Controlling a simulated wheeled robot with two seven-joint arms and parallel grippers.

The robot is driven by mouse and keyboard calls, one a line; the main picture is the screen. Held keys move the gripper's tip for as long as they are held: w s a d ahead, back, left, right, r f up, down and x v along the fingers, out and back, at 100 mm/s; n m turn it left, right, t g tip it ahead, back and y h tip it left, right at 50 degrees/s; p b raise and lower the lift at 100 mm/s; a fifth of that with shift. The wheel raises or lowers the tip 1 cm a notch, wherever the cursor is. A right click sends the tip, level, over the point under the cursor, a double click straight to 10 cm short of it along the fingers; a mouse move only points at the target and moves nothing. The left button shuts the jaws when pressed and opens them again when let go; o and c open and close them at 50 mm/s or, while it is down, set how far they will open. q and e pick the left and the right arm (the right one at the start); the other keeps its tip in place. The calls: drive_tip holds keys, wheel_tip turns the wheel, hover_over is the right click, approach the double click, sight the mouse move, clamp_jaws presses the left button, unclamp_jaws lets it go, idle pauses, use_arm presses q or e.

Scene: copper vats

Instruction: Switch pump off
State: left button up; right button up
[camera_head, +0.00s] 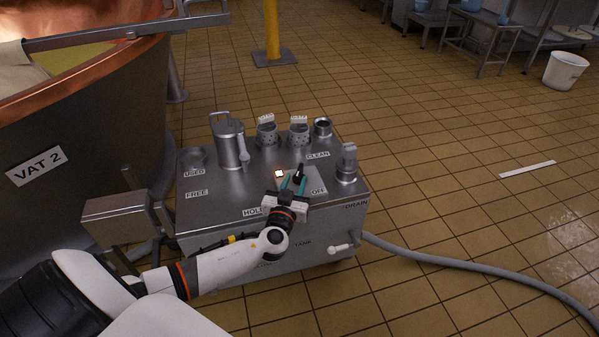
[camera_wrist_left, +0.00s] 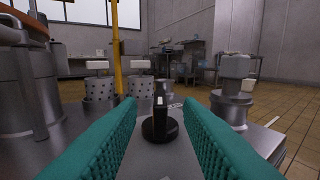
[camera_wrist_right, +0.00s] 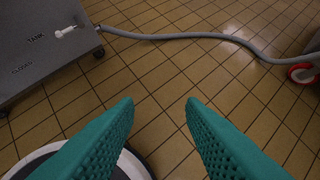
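The pump's black rotary switch (camera_wrist_left: 160,122) stands on the metal top of the pump unit, between my left fingers in the left wrist view. In the head view the switch (camera_head: 300,170) shows just beyond my left gripper (camera_head: 292,184), beside the OFF label (camera_head: 318,190). A small square light (camera_head: 279,174) glows warm to its left. My left gripper's teal fingers are open on both sides of the switch and appear apart from it. My right gripper (camera_wrist_right: 160,105) is open and empty above the tiled floor in the right wrist view.
The steel pump unit (camera_head: 225,215) carries a lidded canister (camera_head: 229,142), perforated baskets (camera_head: 267,133) and a post (camera_head: 347,165) around the switch. The copper vat (camera_head: 100,110) stands at left. A grey hose (camera_head: 450,268) runs across the floor at right.

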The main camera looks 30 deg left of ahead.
sight(297, 178)
use_arm(q)
drive_tip(key=x, duration=0.5)
clamp_jaws()
